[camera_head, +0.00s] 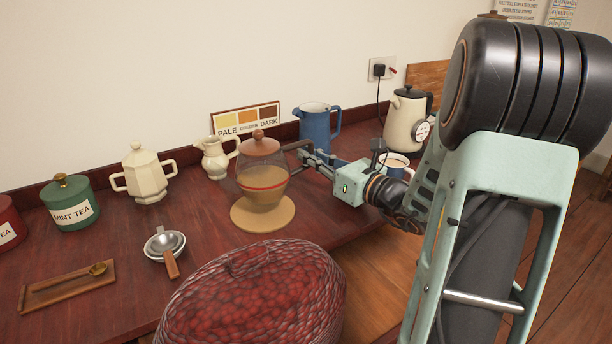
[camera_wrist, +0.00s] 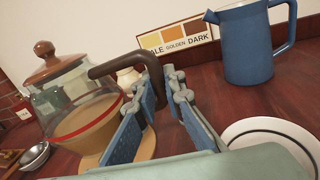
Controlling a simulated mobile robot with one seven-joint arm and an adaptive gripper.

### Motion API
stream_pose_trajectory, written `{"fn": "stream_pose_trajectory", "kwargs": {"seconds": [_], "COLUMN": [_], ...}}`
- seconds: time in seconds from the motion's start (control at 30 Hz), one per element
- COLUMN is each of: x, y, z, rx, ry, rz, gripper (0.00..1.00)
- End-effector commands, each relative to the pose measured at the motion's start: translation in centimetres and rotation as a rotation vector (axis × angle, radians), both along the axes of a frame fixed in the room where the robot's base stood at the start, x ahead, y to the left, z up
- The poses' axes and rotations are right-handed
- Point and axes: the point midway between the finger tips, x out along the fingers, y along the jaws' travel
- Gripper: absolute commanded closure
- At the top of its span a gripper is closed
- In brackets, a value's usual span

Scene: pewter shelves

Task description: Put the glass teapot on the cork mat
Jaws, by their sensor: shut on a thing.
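The glass teapot (camera_head: 263,185), with a brown lid, a red band and tan liquid inside, is over the round cork mat (camera_head: 246,219). It looks upright, and I cannot tell whether its base touches the mat or hangs just above it. My gripper (camera_head: 303,152) comes from the right and is shut on the teapot's dark brown handle. In the wrist view, the handle (camera_wrist: 104,70) runs down between the two blue-padded fingers (camera_wrist: 163,100). The teapot body (camera_wrist: 82,115) is left of them, and part of the mat (camera_wrist: 146,146) shows behind the fingers.
A cream pitcher (camera_head: 215,158) and a blue jug (camera_head: 318,128) stand behind the teapot. A mug (camera_head: 394,165) and cream kettle (camera_head: 405,118) are to the right. A strainer (camera_head: 165,245) lies left. A red domed thing (camera_head: 255,300) is in front.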

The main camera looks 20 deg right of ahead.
Motion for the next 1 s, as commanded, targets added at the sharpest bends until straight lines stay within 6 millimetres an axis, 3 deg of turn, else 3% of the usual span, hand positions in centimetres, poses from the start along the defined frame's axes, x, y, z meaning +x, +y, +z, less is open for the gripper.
{"fn": "stream_pose_trajectory", "kwargs": {"seconds": [0.17,0.4,0.77,0.8,0.93,1.0], "x": [0.5,0.8,0.7,0.7,0.7,0.7], "y": [0.5,0.7,0.7,0.7,0.7,0.7], "z": [-0.7,-3.9,-4.2,-4.4,-4.3,-4.3], "rx": [0.003,0.006,0.003,0.000,0.000,0.000], "ry": [-0.003,-0.003,-0.004,-0.001,-0.001,-0.001], "rz": [0.002,0.001,0.001,0.000,0.000,0.000], "gripper": [1.00,1.00,1.00,0.90,0.75,0.73]}}
